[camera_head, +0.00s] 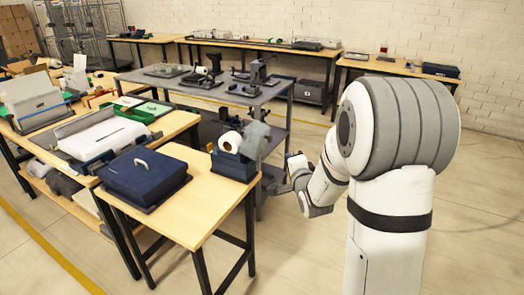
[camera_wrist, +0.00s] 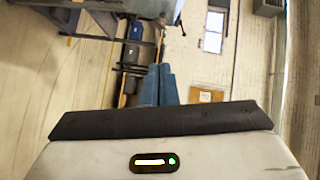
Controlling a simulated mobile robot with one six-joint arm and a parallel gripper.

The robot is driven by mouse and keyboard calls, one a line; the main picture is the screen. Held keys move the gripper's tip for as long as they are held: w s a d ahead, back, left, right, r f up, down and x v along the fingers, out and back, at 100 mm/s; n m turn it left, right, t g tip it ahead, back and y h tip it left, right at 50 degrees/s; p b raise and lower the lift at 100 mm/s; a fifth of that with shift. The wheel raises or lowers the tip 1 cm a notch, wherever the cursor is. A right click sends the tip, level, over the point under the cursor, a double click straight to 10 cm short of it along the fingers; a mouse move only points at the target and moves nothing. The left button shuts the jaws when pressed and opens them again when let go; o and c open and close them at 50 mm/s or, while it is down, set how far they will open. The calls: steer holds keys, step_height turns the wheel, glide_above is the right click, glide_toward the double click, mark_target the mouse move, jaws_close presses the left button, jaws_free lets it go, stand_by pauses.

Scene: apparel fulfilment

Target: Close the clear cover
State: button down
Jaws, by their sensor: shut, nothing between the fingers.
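A blue dispenser (camera_head: 233,168) with a white roll (camera_head: 230,142) stands at the right end of the small wooden table. In the wrist view, my gripper's two blue fingers (camera_wrist: 158,84) lie side by side, shut and empty. I cannot make out the cover in the wrist view.
A dark blue lidded box (camera_head: 143,178) sits on the same wooden table (camera_head: 200,222), left of the dispenser. A grey shelf bench (camera_head: 220,93) with several devices stands behind. The floor right of the table is open.

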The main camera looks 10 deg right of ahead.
step_height(320, 180, down, 4)
steer(key=w+m+t+b, duration=0.2)
steer(key=m+t+y+p, duration=0.1)
steer(key=m+y+p, duration=0.1)
glide_toward(265, 135)
steer(key=w+d, duration=0.2)
steer(key=w, duration=0.1)
steer(key=shift+w+a+r, duration=0.25)
steer(key=shift+w+a, duration=0.35)
steer(key=shift+a, duration=0.2)
steer(key=shift+w+a+r, duration=0.3)
steer(key=shift+w+a, duration=0.3)
steer(key=shift+a, duration=0.25)
